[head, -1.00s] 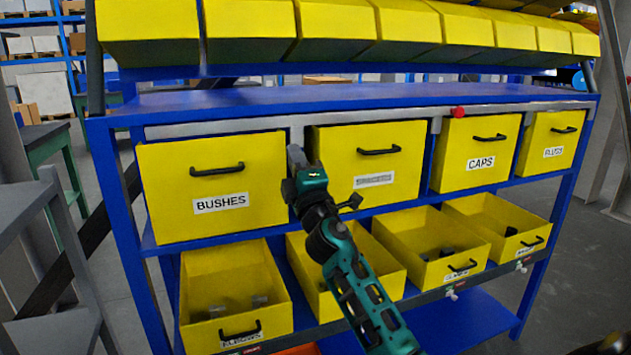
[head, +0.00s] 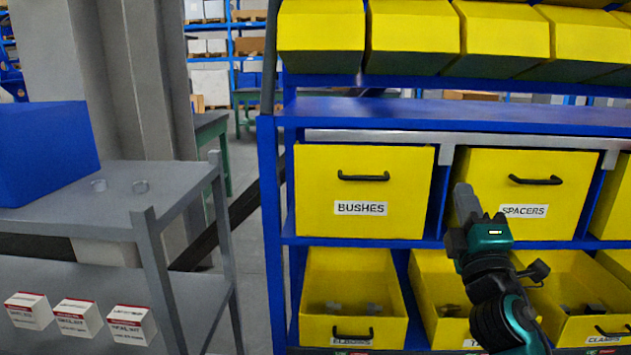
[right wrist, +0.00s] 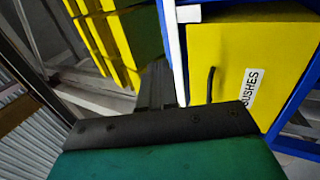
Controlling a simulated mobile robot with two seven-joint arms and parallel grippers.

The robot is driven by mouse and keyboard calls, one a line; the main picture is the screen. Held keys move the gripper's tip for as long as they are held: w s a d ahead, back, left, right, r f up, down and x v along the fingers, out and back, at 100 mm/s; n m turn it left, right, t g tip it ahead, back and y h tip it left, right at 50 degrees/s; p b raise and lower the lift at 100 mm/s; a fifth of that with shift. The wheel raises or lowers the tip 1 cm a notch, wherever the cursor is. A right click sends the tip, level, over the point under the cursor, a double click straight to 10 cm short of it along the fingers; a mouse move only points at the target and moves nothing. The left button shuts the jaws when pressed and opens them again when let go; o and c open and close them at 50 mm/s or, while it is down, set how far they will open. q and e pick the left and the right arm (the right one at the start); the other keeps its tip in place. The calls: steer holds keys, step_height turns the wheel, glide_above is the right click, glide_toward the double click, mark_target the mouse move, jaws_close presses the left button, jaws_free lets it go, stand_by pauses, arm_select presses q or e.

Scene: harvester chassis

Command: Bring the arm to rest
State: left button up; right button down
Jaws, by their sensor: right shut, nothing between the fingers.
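My right arm comes up from the lower right in the head view. Its gripper (head: 467,205) is shut and empty, pointing up in front of the blue rack, between the BUSHES drawer (head: 320,190) and the SPACERS drawer (head: 560,188). In the right wrist view the dark fingers (right wrist: 156,85) are together, with the BUSHES drawer (right wrist: 275,60) to their right. I cannot tell whether the gripper touches the rack. My left gripper is out of view.
Open yellow bins, including ELBOWS (head: 353,290), stand on the lower shelf with small grey parts. A grey cart (head: 165,190) at left carries a blue box (head: 45,150), two rings and white cartons (head: 77,318). Floor shows between cart and rack.

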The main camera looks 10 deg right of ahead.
steer(key=s+a+f+m+g+y, duration=0.2)
steer(key=a+f+m+g+y, duration=0.1)
steer(key=f, duration=0.8)
steer(key=s+a+f+m+g+y, duration=0.2)
steer(key=a+f, duration=0.2)
steer(key=f, duration=0.8)
steer(key=s+a+f+m+g+y, duration=0.1)
steer(key=s+a+f+m+g, duration=0.2)
steer(key=s+f, duration=0.4)
steer(key=s+a+f+m+g+y, duration=0.2)
steer(key=s+a+f+m+g, duration=0.1)
steer(key=s+a+f, duration=0.3)
step_height(320, 180, down, 4)
steer(key=shift+s+a+f+m+g+y, duration=0.3)
steer(key=shift+s+m, duration=0.3)
steer(key=shift+s, duration=0.6)
